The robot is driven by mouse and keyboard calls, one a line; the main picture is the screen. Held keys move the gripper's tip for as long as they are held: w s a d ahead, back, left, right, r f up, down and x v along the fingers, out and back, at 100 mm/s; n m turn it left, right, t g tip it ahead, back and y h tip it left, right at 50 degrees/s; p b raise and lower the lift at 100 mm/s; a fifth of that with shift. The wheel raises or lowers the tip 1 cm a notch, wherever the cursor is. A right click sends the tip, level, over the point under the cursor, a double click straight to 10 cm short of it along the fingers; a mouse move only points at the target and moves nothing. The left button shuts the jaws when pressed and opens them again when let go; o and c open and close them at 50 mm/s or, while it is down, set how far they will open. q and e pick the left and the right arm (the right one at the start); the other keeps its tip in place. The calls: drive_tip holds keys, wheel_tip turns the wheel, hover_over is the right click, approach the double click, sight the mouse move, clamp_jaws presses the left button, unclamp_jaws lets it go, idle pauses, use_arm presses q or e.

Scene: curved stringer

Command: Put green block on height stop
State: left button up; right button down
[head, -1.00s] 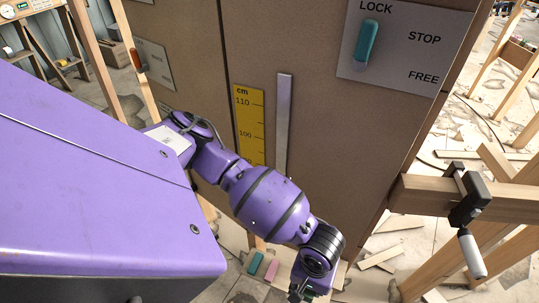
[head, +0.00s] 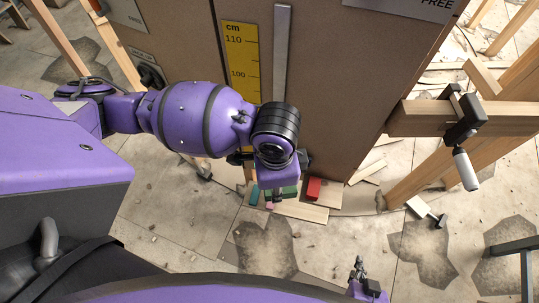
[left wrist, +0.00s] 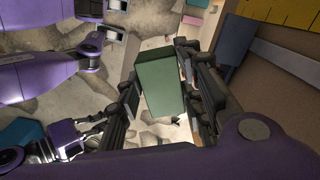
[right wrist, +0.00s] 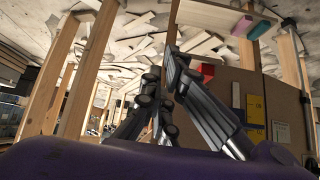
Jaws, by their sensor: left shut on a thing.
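The green block (left wrist: 160,80) is held between the fingers of my left gripper (left wrist: 168,88) in the left wrist view. In the head view my left gripper (head: 278,194) hangs low in front of the brown panel (head: 335,80), and the green block (head: 290,191) is partly hidden by it. The panel carries a yellow cm scale (head: 239,55) and an upright grey metal strip (head: 282,50). I cannot make out which part is the height stop. My right gripper (head: 360,268) is near the bottom edge, away from the panel; its fingers look closed and empty in the right wrist view (right wrist: 163,68).
A red block (head: 313,188), a teal block (head: 254,195) and a partly hidden pink block (head: 269,205) are by the panel's foot, on or near pale boards (head: 300,209). A wooden beam with a clamp (head: 466,120) stands at right. Open floor lies in front.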

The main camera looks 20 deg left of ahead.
use_arm(q)
drive_tip(key=w+a+f, duration=0.2)
drive_tip(key=w+f, duration=0.2)
drive_tip(key=w+a+f+b, duration=0.1)
drive_tip(key=w+f, duration=0.3)
drive_tip(key=w+a+f+b, duration=0.1)
drive_tip(key=w+a+f, duration=0.1)
drive_tip(key=w+f, duration=0.2)
drive_tip(key=shift+a+f, duration=0.3)
drive_tip(key=shift+a, duration=0.05)
drive_tip(key=shift+f, duration=0.1)
drive_tip(key=o, duration=1.2)
drive_tip(key=shift+c, duration=0.2)
